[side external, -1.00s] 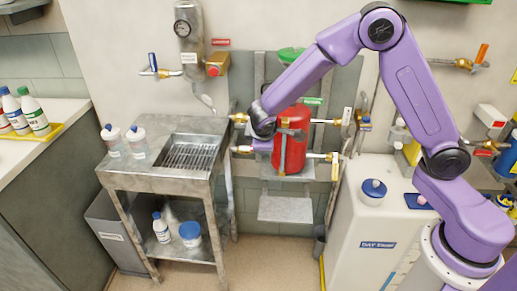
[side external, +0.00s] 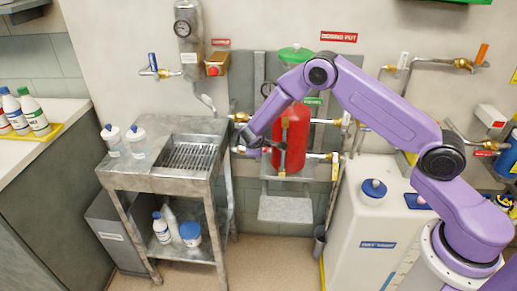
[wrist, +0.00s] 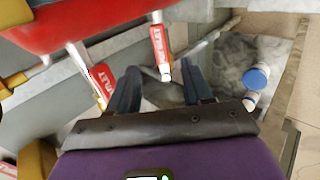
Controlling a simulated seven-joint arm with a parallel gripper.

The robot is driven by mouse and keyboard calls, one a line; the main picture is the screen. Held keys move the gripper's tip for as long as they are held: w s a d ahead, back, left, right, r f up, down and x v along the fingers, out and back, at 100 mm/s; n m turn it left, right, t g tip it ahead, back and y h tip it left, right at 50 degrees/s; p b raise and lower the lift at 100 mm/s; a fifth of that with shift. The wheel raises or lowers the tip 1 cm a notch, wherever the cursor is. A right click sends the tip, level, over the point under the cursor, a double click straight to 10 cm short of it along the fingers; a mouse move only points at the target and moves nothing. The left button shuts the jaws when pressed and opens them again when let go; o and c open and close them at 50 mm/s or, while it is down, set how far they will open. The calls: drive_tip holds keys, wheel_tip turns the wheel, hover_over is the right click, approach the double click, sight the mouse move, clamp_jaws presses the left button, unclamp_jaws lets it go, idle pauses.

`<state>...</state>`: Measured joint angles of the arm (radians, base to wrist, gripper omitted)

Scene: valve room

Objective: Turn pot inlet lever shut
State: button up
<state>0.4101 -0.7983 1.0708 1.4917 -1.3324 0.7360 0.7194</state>
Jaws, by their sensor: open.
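The red dosing pot (side external: 296,130) with a green lid stands against the wall plate in the side external view. Its red underside (wrist: 85,18) fills the upper left of the wrist view. My gripper (side external: 254,150) is at the left side of the pot, by the brass valves; its fingers are hard to make out there. In the wrist view my gripper (wrist: 158,76) is open. A red-labelled lever (wrist: 160,45) with a pale end reaches into the gap between the fingertips. A second red-labelled lever (wrist: 101,82) lies just left of the left finger. I cannot read which is the inlet.
A steel sink cart (side external: 170,178) with bottles stands to the left. Brass valves with white levers (side external: 346,117) sit at the pot's right. A white tank (side external: 355,215) stands at the lower right. A bare steel step (side external: 286,208) is below the pot.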

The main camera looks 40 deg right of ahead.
drive_tip(key=x, duration=0.8)
drive_tip(key=shift+c, duration=0.3)
clamp_jaws()
